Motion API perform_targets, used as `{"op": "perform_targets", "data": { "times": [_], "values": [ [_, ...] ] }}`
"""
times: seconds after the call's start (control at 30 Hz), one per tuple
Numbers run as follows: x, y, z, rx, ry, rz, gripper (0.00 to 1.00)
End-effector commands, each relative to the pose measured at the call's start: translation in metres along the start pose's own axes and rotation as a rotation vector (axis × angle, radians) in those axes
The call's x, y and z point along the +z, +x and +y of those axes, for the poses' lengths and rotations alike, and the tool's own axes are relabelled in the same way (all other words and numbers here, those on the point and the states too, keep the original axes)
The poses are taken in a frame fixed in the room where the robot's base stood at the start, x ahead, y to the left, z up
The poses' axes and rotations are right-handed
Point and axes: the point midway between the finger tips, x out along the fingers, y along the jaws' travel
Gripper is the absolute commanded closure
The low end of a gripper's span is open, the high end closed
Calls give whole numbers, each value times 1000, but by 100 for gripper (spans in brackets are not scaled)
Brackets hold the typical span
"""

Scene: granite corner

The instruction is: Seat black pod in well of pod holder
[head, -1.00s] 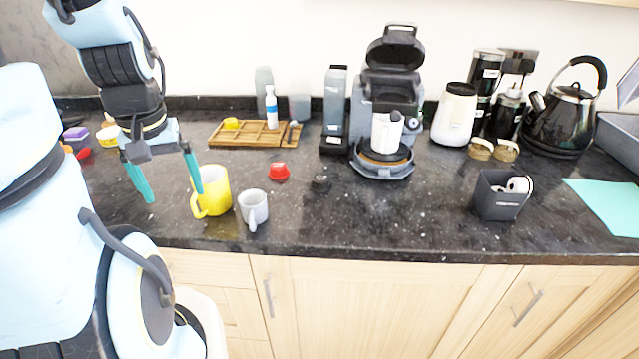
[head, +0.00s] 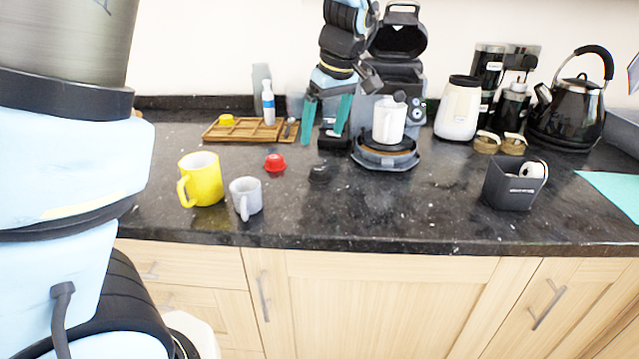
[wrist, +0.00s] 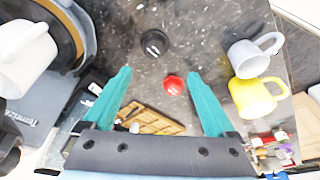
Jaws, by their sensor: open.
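The black pod (head: 320,174) is a small dark shape on the dark counter, right of the red pod (head: 275,162). In the wrist view the black pod (wrist: 154,43) shows white marks and lies beyond my fingertips. My gripper (head: 323,136) hangs above the counter behind the black pod, with its teal fingers apart and nothing between them. It also shows in the wrist view (wrist: 160,74). The coffee machine (head: 400,72) has its lid raised. A dark rounded part (head: 399,96) juts out above the white mug; I cannot tell whether it is the pod holder, and no well shows.
The white mug (head: 388,122) stands on the machine's round tray (head: 385,163). A yellow mug (head: 203,180) and grey mug (head: 246,197) stand left. A wooden tray (head: 240,132) lies behind. A dark caddy (head: 510,187) stands right.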

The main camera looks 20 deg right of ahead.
Motion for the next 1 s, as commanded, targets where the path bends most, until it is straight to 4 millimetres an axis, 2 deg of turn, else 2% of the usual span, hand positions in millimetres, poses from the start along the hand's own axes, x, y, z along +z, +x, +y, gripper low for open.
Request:
{"op": "perform_targets", "data": {
  "times": [0.07,0.2,0.5,0.77,1.0],
  "values": [
    [9,-2,13,4,-11,15,9],
    [12,0,19,2,-28,24,9],
    [11,42,18,1,-28,23,9],
    [8,62,14,0,-29,22,9],
    [5,95,10,1,-27,23,9]
  ]
}}
